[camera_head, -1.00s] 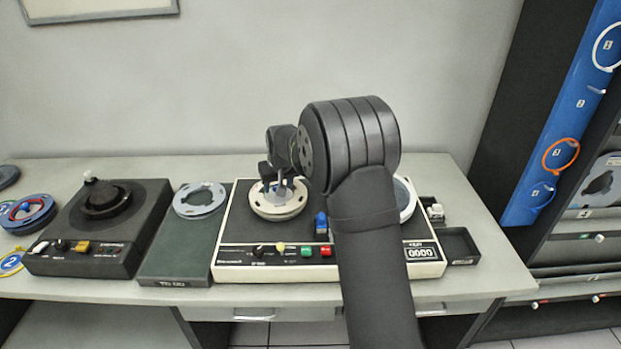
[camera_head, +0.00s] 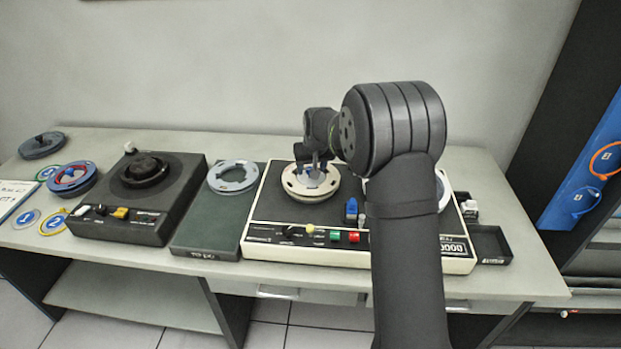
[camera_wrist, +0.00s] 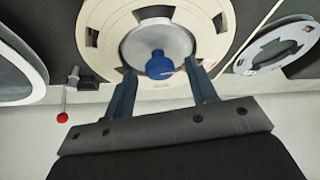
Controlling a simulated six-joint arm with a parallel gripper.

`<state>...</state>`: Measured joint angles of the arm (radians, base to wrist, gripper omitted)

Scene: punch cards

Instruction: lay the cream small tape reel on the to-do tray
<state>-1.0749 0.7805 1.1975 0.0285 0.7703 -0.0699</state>
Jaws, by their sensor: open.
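The cream small tape reel (camera_head: 303,187) lies on the left hub of the cream-edged tape machine (camera_head: 262,205). In the wrist view the reel (camera_wrist: 98,40) fills the upper middle, with a silver hub and a blue knob (camera_wrist: 159,64) at its centre.
A black winder unit (camera_head: 110,215) stands left of the tray. Blue-grey reels (camera_head: 70,180) and numbered tags (camera_head: 53,224) lie further left. A small black tray (camera_head: 491,243) is at the right. The tray's front half is bare.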

